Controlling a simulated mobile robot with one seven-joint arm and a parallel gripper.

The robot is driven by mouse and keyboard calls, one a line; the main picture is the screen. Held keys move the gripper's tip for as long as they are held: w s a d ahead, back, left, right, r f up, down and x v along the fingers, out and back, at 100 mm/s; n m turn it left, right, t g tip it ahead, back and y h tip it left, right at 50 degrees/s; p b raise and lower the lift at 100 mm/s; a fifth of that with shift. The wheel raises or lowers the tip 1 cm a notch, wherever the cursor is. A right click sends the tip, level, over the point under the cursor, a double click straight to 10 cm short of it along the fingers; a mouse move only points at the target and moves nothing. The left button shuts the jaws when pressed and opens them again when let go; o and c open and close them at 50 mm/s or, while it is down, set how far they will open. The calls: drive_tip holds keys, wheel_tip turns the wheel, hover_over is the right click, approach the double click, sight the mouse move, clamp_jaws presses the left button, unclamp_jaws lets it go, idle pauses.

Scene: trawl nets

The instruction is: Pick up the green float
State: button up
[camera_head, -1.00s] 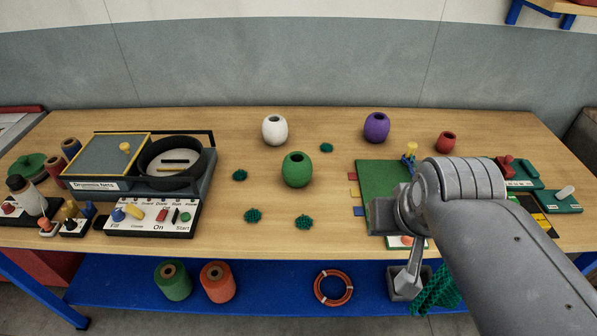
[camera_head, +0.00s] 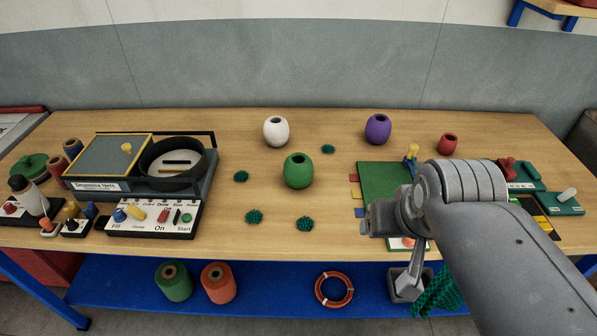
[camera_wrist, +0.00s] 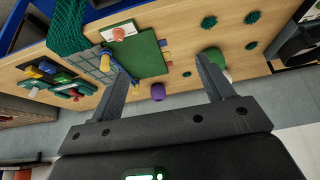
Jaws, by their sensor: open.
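The green float (camera_head: 299,171) is a barrel-shaped float with a hole in its top. It stands upright near the middle of the wooden table (camera_head: 330,225) in the head view. In the wrist view the green float (camera_wrist: 217,57) shows partly behind the right-hand finger. My gripper (camera_wrist: 162,64) is open, with nothing between its fingers. In the head view my wrist is to the right of the green float, apart from it, near the green mat; the fingers are not clear there.
A white float (camera_head: 276,131) and a purple float (camera_head: 378,129) stand behind the green one. Small green net tufts (camera_head: 305,223) lie around it. A green mat (camera_head: 383,182) is on the right, a drum machine (camera_head: 140,170) on the left. Table in front of the float is mostly clear.

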drive_tip(key=o, duration=0.5)
drive_tip(key=n+g+y, duration=0.1)
drive_tip(key=n+y, duration=0.1)
hover_over(303, 163)
drive_tip(key=s+d, duration=0.1)
drive_tip(key=s, duration=0.1)
wheel_tip(303, 163, down, 11)
drive_tip(key=shift+f, duration=0.1)
drive_tip(key=x, duration=0.5)
drive_tip(key=shift+w+f, duration=0.1)
drive_tip(key=shift+f, duration=0.2)
drive_tip(key=shift+a+x, duration=0.15)
drive_tip(key=shift+x, duration=1.15)
drive_tip(key=shift+a+x, duration=0.15)
drive_tip(key=shift+x, duration=1.15)
